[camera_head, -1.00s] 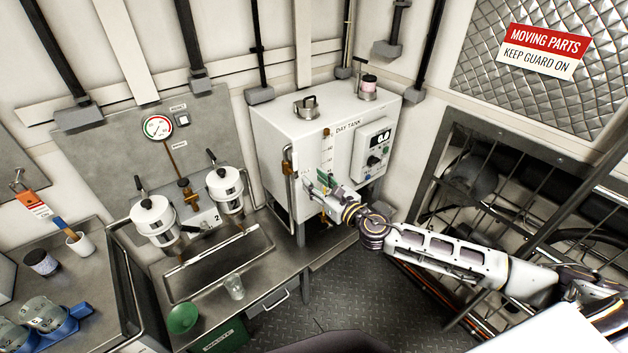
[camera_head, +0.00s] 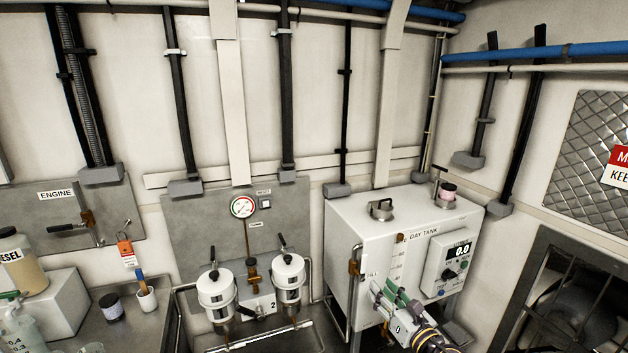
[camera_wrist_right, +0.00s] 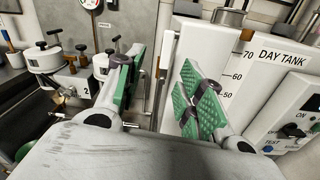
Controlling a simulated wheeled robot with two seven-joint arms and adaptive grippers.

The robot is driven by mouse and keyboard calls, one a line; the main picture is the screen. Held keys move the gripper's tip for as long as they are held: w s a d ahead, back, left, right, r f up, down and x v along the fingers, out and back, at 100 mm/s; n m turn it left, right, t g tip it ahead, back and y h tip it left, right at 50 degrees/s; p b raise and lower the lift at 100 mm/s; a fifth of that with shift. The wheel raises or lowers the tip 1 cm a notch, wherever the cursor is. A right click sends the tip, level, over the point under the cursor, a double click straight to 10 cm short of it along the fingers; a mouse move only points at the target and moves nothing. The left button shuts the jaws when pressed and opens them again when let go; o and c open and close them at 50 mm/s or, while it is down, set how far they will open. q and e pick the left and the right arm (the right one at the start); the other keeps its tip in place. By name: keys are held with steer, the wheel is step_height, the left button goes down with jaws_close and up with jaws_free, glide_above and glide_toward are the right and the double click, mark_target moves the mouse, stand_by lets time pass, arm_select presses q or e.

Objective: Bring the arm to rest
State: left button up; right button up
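My right gripper (camera_head: 390,304) is in front of the lower part of the white day tank (camera_head: 343,227) in the head view. In the right wrist view its two green-padded fingers (camera_wrist_right: 158,88) stand apart with nothing between them. The gap between them faces the tank's left edge and the bench beyond. Whether a finger touches the tank cannot be told. My right arm comes in from the bottom edge of the head view. My left gripper is not in view.
Two white filter canisters (camera_head: 216,295) with a gauge (camera_head: 243,207) above stand left of the tank. A control panel (camera_head: 455,259) reading 0.0 is on the tank front. A guarded fan opening (camera_head: 575,300) is at right. A bench (camera_head: 128,325) with bottles is at left.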

steer(key=w+d+f+m+g+h, duration=0.2)
steer(key=w+d+f+m+h, duration=0.1)
steer(key=d+f+m, duration=0.75)
steer(key=w+d+f+m+g+h, duration=0.1)
steer(key=w+d+f+m+h, duration=0.25)
steer(key=d+f+m, duration=0.75)
steer(key=s+d+f+m+g+h, duration=0.1)
steer(key=s+d+f+m+g, duration=0.1)
steer(key=s+d+f+m, duration=0.5)
steer(key=s+d+f+g+h, duration=0.15)
steer(key=d+f, duration=0.35)
steer(key=f, duration=0.6)
steer(key=s+a+f+m+g, duration=0.3)
steer(key=s+f, duration=0.8)
steer(key=s, duration=0.2)
steer(key=s+a+f+m+g, duration=0.2)
steer(key=s+f+m+g, duration=0.1)
steer(key=s+f, duration=0.85)
steer(key=s+a+f+g+y, duration=0.1)
steer(key=s+a+f, duration=0.2)
steer(key=s+a, duration=0.7)
steer(key=s+a+f+m+g+y, duration=0.1)
steer(key=s+a+f, duration=0.3)
steer(key=s+a, duration=0.7)
steer(key=s+g, duration=0.1)
steer(key=s, duration=0.4)
steer(key=shift+f+y, duration=0.15)
steer(key=shift+y, duration=0.15)
